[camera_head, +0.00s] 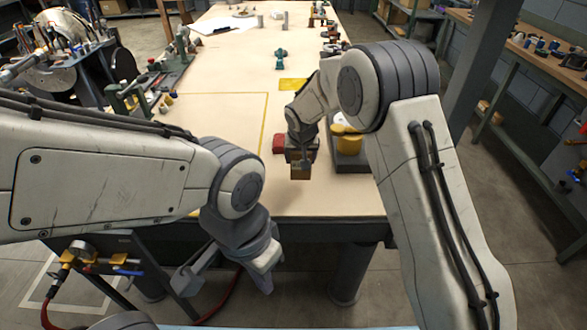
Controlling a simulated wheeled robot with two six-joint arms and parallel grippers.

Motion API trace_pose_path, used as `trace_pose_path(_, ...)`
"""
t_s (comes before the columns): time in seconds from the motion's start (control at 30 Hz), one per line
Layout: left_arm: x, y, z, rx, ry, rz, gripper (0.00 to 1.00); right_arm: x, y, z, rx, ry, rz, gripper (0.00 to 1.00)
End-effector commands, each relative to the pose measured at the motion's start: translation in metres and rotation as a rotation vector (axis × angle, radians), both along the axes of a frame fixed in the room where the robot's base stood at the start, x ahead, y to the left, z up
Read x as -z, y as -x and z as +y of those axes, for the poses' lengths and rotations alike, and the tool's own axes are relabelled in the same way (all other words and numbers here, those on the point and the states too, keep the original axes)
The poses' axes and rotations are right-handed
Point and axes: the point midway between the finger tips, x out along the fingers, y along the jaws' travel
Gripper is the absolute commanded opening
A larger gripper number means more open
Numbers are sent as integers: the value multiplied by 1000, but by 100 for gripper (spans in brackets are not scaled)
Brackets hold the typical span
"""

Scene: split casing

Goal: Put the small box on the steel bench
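A small brown box (300,173) is at the fingers of my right gripper (302,160), above or at the near part of the pale-topped bench (330,200). The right gripper points down and appears closed on the box; its fingers partly cover it. I cannot tell whether the box touches the bench top. My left gripper (226,278) hangs in front of the bench's near edge, below the level of the top, with its fingers spread and nothing between them. The bench has a pale top with a dark frame and legs; I cannot tell whether it is the steel bench.
A red object (279,144) lies left of the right gripper. A yellow-and-grey item (349,146) stands right of it, partly behind my arm. Tools and vises (125,98) line the bench's left edge. A yellow-outlined area (225,94) of the top is mostly bare.

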Motion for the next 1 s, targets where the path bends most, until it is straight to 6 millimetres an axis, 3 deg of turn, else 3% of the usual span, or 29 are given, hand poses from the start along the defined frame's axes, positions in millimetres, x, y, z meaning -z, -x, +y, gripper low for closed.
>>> trace_pose_path(0.17,-4,0,0,0,0,0,0,10,-9,17,-1,0,-1,0)
trace_pose_path(0.3,-5,0,0,0,0,0,0,19,-9,19,0,0,0,0)
trace_pose_path(0.53,-10,0,0,0,0,0,0,50,-9,19,0,0,0,0)
trace_pose_path(0.9,-4,0,0,0,0,0,0,56,-9,18,1,-1,-2,0)
trace_pose_path(0.93,-5,0,0,0,-1,1,0,56,-9,18,0,0,0,82)
trace_pose_path(1.0,-6,0,0,0,0,0,0,55,-9,18,0,0,0,100)
